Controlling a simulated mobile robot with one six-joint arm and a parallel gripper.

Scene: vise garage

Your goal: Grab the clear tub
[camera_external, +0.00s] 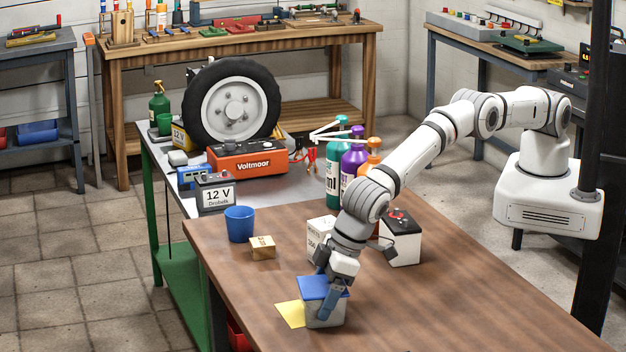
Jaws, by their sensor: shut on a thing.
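The clear tub (322,315) stands on the brown wooden table near its front left part. It has greyish see-through walls and a blue lid (313,287). My gripper (333,292) comes down over it from above and is shut on the tub, with one finger showing against its front side. The other finger is mostly hidden behind the lid and my wrist. The tub looks upright, and I cannot tell whether it touches the table.
A yellow sheet (291,314) lies beside the tub. A blue cup (240,223), a small cardboard box (262,247), a white box (319,232) and a black-topped battery (401,240) stand behind it. The table's right front is clear.

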